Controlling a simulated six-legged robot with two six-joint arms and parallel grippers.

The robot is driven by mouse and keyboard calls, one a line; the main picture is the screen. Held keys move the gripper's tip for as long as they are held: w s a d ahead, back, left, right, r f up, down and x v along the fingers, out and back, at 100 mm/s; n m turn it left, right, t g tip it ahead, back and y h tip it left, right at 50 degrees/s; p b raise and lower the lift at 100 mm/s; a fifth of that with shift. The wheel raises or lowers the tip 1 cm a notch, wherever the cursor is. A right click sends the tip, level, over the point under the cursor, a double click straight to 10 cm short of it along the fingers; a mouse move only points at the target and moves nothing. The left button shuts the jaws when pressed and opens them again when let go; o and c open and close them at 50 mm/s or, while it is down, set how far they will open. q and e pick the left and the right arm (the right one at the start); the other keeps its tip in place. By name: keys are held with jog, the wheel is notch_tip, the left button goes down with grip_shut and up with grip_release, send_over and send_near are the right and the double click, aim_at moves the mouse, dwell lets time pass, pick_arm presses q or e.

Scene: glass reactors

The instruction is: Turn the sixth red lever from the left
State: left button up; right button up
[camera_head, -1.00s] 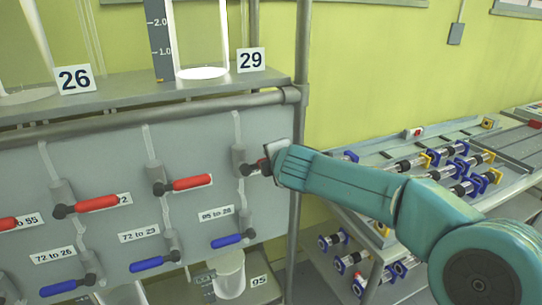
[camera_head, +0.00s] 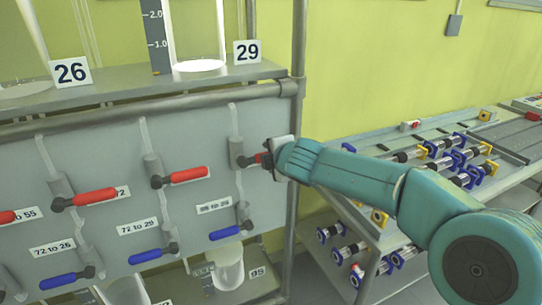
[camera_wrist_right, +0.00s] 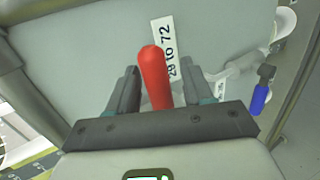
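Several red levers on black hubs sit in a row along the grey panel (camera_head: 110,235), each above a blue lever. In the head view two are plain: one at left (camera_head: 95,197) and one in the middle (camera_head: 188,175). The rightmost red lever (camera_head: 259,158) is mostly hidden by my right gripper (camera_head: 270,155), which reaches it from the right. In the right wrist view this red lever (camera_wrist_right: 153,75) stands between the two dark fingers of my gripper (camera_wrist_right: 158,88), with a small gap visible on each side. My left gripper is not in view.
Blue levers (camera_head: 232,233) lie below the red row. A vertical post (camera_head: 298,60) stands at the panel's right edge, close to my right arm. A shelf with glass vessels (camera_head: 198,40) is above. A rack of blue and yellow fittings (camera_head: 455,160) stands at right.

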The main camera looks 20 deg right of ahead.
jog(key=shift+r, duration=0.1)
jog(key=shift+a, duration=0.1)
jog(key=shift+s, duration=0.1)
jog(key=v, duration=1.6)
jog(key=shift+s+r, duration=0.1)
